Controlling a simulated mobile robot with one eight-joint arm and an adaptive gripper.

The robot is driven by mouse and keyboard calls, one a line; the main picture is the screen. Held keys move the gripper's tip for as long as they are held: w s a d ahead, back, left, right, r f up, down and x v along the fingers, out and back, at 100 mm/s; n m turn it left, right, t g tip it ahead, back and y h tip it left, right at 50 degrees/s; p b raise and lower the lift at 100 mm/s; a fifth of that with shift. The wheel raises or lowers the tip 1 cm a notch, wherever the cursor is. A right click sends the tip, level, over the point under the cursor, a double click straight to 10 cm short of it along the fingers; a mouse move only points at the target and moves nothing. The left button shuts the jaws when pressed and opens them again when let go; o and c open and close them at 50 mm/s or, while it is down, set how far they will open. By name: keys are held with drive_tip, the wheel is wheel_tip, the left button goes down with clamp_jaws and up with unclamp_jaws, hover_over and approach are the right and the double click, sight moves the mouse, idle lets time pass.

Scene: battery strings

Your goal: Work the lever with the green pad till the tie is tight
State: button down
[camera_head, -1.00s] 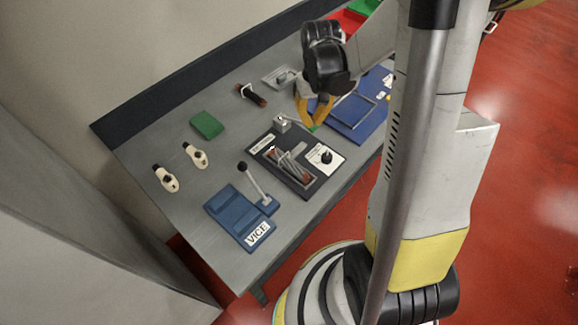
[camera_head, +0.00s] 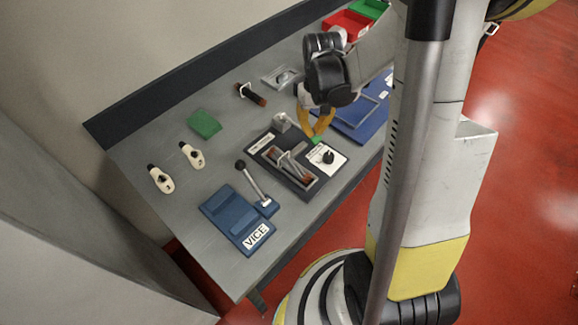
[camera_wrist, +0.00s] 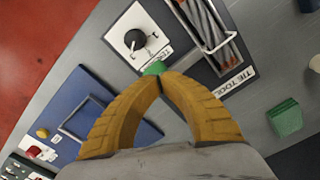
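The tie tool (camera_head: 315,190) is a dark plate on the bench, with a framed slot holding reddish-brown and grey strands; its label reads "TIE TOOL" in the wrist view (camera_wrist: 236,80). The green pad (camera_wrist: 154,68) shows at my fingertips, and also in the head view (camera_head: 316,140). My gripper (camera_wrist: 160,75) has its yellow fingers drawn together at the tips, apparently on the pad. The fingers hide most of the pad and the lever below it. A black dial (camera_head: 328,157) on a white plate sits just beside the pad.
A blue vice (camera_head: 237,220) with a black-knobbed lever (camera_head: 252,180) stands nearer the front left. A blue panel (camera_head: 352,122) with a wire frame lies right of the tool. A green block (camera_head: 204,123) and two cream black-tipped items (camera_head: 160,180) lie left. Red bin (camera_head: 347,22) behind.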

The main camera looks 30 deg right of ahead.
wheel_tip(320, 180, up, 10)
drive_tip(key=w+p, duration=0.1)
drive_tip(key=p, duration=0.6)
drive_tip(key=shift+a, duration=0.15)
drive_tip(key=shift+f, duration=0.1)
idle(0.8)
drive_tip(key=shift+s+f+b, duration=0.15)
drive_tip(key=shift+f+b, duration=1.15)
drive_tip(key=shift+f, duration=0.25)
drive_tip(key=shift+s+f+b, duration=0.15)
drive_tip(key=shift+f+b, duration=1.15)
drive_tip(key=shift+f, duration=0.25)
drive_tip(key=shift+s+f+b, duration=0.15)
drive_tip(key=shift+f+b, duration=1.15)
drive_tip(key=shift+f, duration=0.25)
drive_tip(key=shift+r, duration=0.2)
wheel_tip(320, 180, up, 9)
drive_tip(key=p, duration=0.6)
drive_tip(key=shift+w+p, duration=0.35)
drive_tip(key=shift+w, duration=0.1)
